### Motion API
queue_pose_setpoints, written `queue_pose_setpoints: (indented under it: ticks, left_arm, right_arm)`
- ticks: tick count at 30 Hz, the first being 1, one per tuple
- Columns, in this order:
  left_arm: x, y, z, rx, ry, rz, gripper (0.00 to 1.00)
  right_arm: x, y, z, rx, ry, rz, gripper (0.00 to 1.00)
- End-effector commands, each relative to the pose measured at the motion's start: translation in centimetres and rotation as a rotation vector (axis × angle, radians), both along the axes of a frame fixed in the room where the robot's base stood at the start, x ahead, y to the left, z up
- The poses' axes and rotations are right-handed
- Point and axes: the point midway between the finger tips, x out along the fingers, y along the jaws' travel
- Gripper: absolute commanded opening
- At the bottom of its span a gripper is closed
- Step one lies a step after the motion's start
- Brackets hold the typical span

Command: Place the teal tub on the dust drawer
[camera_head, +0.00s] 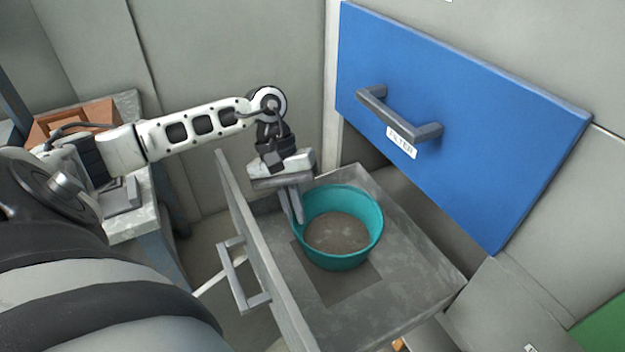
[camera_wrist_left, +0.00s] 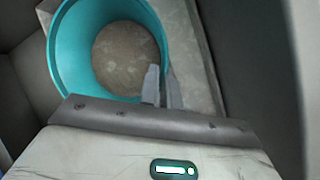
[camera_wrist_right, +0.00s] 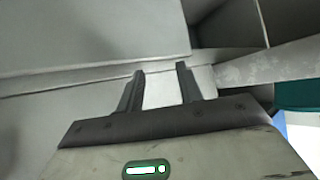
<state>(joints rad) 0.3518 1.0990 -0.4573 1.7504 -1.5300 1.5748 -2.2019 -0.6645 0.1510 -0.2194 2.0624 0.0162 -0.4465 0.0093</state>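The teal tub (camera_head: 345,258) is upright inside the open grey dust drawer (camera_head: 410,277), over a darker square patch on its floor. I cannot tell whether its base touches the floor. Its inside bottom looks brownish grey. My left gripper (camera_head: 295,206) reaches down at the tub's left rim. In the left wrist view the two fingers (camera_wrist_left: 162,88) are close together with the rim of the tub (camera_wrist_left: 66,62) between them. My right gripper (camera_wrist_right: 160,75) is open and empty in the right wrist view; it is outside the head view.
A blue panel (camera_head: 480,120) labelled FILTER, with a grey handle (camera_head: 395,115), stands above and behind the drawer. The drawer's front has a bar handle (camera_head: 242,277). A grey bench (camera_head: 128,222) with an orange-brown box (camera_head: 75,120) is at left. A green surface (camera_head: 603,328) shows at lower right.

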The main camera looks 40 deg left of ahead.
Motion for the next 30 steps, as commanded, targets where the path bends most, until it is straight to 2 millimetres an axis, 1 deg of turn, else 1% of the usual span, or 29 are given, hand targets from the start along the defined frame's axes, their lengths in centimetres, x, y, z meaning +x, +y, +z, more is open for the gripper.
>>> queue_pose_setpoints:
  ticks: [3, 10, 15, 18, 23, 25, 26, 27, 28, 30]
  left_arm:
    - [0.0, -0.1, -1.8, -0.002, 0.000, 0.000, 0.00]
    - [0.0, 0.0, -3.7, -0.002, 0.000, 0.000, 0.00]
    - [0.0, -0.1, -6.1, -0.003, 0.001, 0.001, 0.00]
    - [0.0, 0.0, -6.6, -0.001, -0.003, -0.001, 0.00]
    - [0.1, 0.0, -6.6, -0.001, -0.003, 0.000, 0.00]
    - [0.1, 0.0, -6.8, -0.001, -0.003, 0.000, 0.00]
    - [0.0, 0.0, -6.9, 0.001, -0.002, 0.000, 0.07]
    - [0.0, 0.0, -6.8, 0.000, -0.002, 0.000, 0.18]
    - [0.0, 0.0, -6.7, 0.000, -0.002, 0.000, 0.27]
    - [0.0, 0.0, -6.7, 0.000, -0.002, 0.000, 0.27]
  right_arm:
    - [0.0, -0.1, 0.3, -0.001, 0.001, -0.002, 0.36]
    - [0.0, -0.1, 0.3, -0.002, 0.002, -0.002, 0.36]
    - [0.0, -0.1, 0.5, -0.004, 0.003, -0.004, 0.36]
    - [-0.1, -0.2, 0.4, -0.004, 0.003, -0.004, 0.36]
    - [0.0, -0.2, 0.4, -0.004, 0.003, -0.004, 0.36]
    - [0.0, -0.2, 0.1, -0.004, 0.003, -0.004, 0.36]
    - [0.0, -0.1, 0.1, -0.002, 0.003, -0.004, 0.36]
    - [-0.1, -0.2, 0.2, -0.003, 0.004, -0.004, 0.36]
    - [-0.1, -0.2, 0.2, -0.003, 0.004, -0.004, 0.36]
    - [-0.1, -0.2, 0.2, -0.002, 0.004, -0.004, 0.36]
